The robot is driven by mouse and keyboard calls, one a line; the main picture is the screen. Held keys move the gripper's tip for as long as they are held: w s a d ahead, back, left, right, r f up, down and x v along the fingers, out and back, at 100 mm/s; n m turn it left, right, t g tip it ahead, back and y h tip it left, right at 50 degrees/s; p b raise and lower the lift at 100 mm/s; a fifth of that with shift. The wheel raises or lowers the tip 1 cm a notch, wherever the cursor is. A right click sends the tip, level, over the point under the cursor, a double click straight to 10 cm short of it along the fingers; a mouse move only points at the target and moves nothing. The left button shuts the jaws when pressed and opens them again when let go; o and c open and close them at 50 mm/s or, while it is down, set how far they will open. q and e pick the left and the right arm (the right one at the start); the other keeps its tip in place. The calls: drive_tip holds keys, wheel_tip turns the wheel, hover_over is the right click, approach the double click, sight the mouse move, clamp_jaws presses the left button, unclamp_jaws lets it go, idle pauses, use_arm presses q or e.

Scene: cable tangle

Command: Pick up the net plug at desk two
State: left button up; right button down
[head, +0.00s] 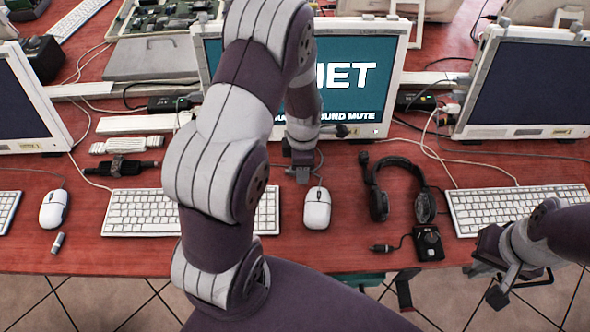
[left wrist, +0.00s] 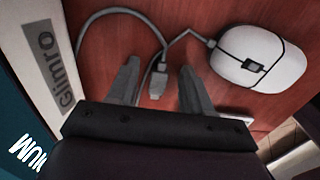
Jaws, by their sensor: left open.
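A small grey plug (left wrist: 157,84) on a thin grey cable lies on the red desk in the left wrist view; it looks like the net plug. My left gripper (left wrist: 160,88) is open, with one finger on each side of the plug and gaps between. In the head view my left gripper (head: 302,170) points down at the desk, just behind the white mouse (head: 317,208), and hides the plug. The middle monitor (head: 394,80) shows partly covered text ending in "NET". My right gripper (head: 490,281) hangs open and empty past the desk's front edge.
A headset (head: 380,205) and a small black box (head: 428,242) lie right of the mouse. A keyboard (head: 140,212) is partly behind my left arm. Another keyboard (head: 500,208) lies at right. Loose cables cross the red desk (head: 350,232).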

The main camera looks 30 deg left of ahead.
use_arm(q)
clamp_jaws()
drive_tip(key=shift+r, duration=0.6)
wheel_tip(320, 180, up, 3)
drive_tip(key=d+r, duration=0.7)
drive_tip(key=d, duration=0.4)
drive_tip(key=shift+d+p, duration=0.35)
drive_tip(key=shift+p, duration=0.05)
